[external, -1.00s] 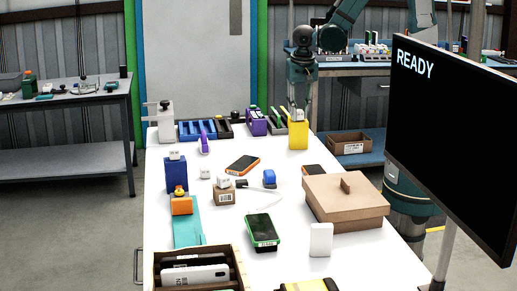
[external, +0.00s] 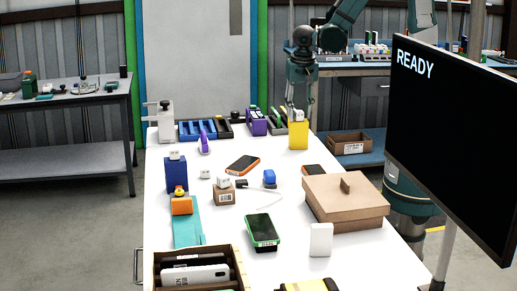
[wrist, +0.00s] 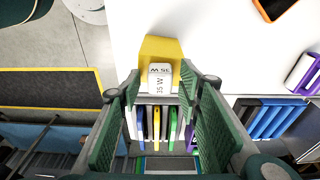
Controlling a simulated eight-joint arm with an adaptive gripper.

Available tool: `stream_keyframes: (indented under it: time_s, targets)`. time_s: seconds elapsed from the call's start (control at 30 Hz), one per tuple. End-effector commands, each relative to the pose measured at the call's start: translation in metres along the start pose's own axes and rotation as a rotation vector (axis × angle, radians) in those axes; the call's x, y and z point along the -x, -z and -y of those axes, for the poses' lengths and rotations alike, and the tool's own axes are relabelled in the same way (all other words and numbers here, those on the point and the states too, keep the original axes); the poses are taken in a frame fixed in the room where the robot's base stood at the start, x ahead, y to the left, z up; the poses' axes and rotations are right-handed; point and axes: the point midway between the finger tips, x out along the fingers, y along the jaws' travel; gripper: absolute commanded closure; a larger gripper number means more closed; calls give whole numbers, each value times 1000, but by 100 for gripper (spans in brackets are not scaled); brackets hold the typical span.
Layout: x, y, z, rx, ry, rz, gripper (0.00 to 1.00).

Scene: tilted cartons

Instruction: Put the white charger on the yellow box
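The white charger (external: 298,115), marked "35 W", sits on top of the yellow box (external: 298,134) at the back right of the white table. In the wrist view the charger (wrist: 160,78) lies over the top of the yellow box (wrist: 161,48), just beyond and between the fingertips. My gripper (external: 300,98) is above the box. In the wrist view its two green-padded fingers (wrist: 160,85) are spread apart with a clear gap and nothing held. Whether a fingertip touches the charger cannot be told.
Other white plugs are on the blue box (external: 176,176), on a small carton (external: 224,198) and on the table. A purple holder (external: 257,122) and a blue rack (external: 198,130) stand left of the yellow box. A lidded brown carton (external: 343,210) and a phone (external: 262,230) are nearer.

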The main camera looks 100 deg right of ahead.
Motion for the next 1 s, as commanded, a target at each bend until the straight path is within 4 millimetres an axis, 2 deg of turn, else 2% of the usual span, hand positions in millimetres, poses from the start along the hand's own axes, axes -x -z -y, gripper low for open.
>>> stream_keyframes:
  time_s: [0.37,1.0]
  targets:
    - [26,0,0,1,0,0,65]
    - [91,0,0,0,0,0,65]
